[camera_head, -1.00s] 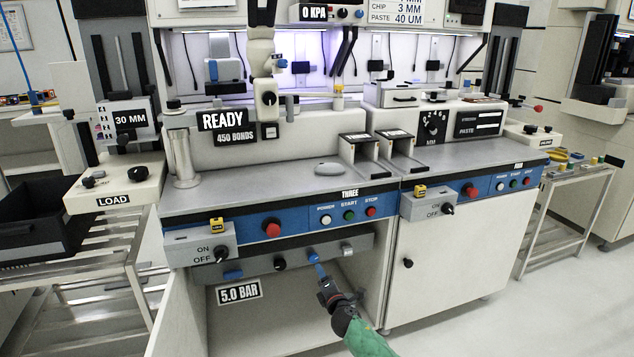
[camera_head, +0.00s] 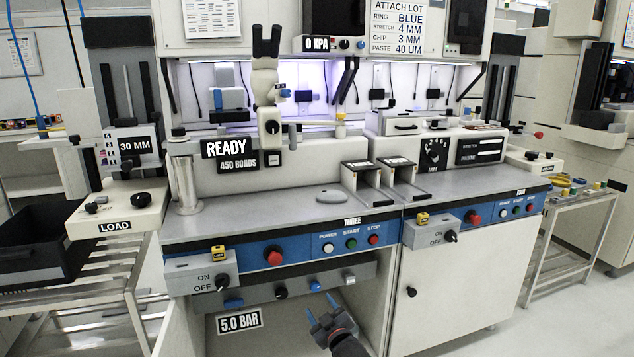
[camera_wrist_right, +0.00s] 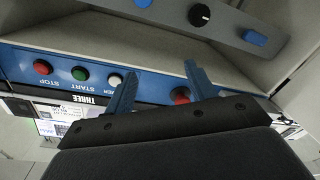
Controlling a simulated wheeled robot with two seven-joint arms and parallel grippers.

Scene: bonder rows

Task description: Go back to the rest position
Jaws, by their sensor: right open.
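My right gripper (camera_head: 321,306) is in front of the open bay under the station marked THREE, below the lower knob panel (camera_head: 300,287). Its two blue fingers are spread apart with nothing between them. My left gripper does not show.
The grey worktop (camera_head: 290,208) overhangs the panel above my gripper. A white cabinet door (camera_head: 450,285) stands to the right. The 5.0 BAR sign (camera_head: 240,320) is at the left of the bay. Open floor (camera_head: 560,325) is at the lower right.

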